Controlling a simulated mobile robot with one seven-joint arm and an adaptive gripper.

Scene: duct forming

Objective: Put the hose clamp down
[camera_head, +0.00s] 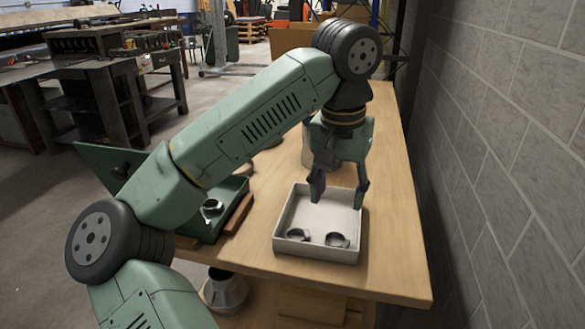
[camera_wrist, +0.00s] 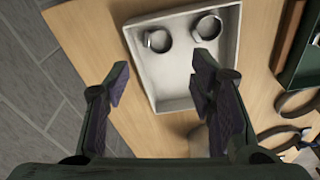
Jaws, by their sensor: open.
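Two hose clamps lie in the near end of a white tray (camera_head: 281,223) on the wooden table. The left clamp (camera_head: 298,235) and the right clamp (camera_head: 336,240) are metal rings; both also show at the top of the wrist view, one ring (camera_wrist: 208,27) and the other (camera_wrist: 158,40). A third clamp (camera_head: 212,206) sits in a green tray to the left. My gripper (camera_head: 339,201) is open and empty above the far part of the white tray. Its fingers stand apart in the wrist view (camera_wrist: 160,82).
The green tray (camera_head: 206,235) stands left of the white tray on the table (camera_head: 400,260). A grey block wall (camera_head: 500,120) runs along the right. Black curved tools (camera_wrist: 285,135) lie at the right in the wrist view. The table's right strip is clear.

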